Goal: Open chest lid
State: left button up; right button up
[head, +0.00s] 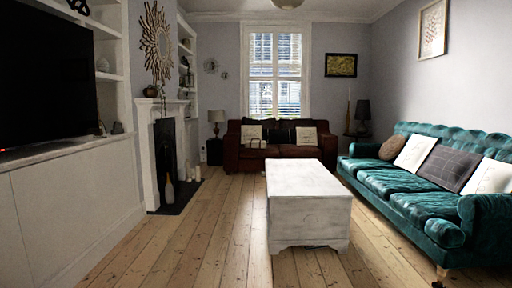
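The chest (309,222) is a white, worn-looking wooden box on the floorboards, right of the middle of the head view. Its flat lid (303,178) lies closed on top, with the long side running away from me. The near short end faces me and stands on low bracket feet. No handle or latch can be made out on the faces I see. Neither of my grippers shows in the head view.
A teal sofa (425,190) stands close along the chest's right side. A dark red sofa (278,150) is behind it. A fireplace (168,160) and a white cabinet (75,200) line the left. Bare floorboards (200,235) are clear in front and left of the chest.

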aim_at(296, 185)
jog(key=i+j+z, duration=0.1)
jog(key=i+j, duration=0.3)
jog(key=i, duration=0.4)
jog(key=i+j+z, duration=0.1)
jog(key=i+j, duration=0.35)
jog(key=i, duration=0.4)
jog(key=i+j, duration=0.5)
jog(key=i, duration=0.3)
jog(key=i+j+z, duration=0.15)
jog(key=i+j, duration=0.35)
jog(key=i, duration=0.25)
jog(key=i+j+z, duration=0.1)
jog(key=i+j, duration=0.5)
jog(key=i, duration=0.2)
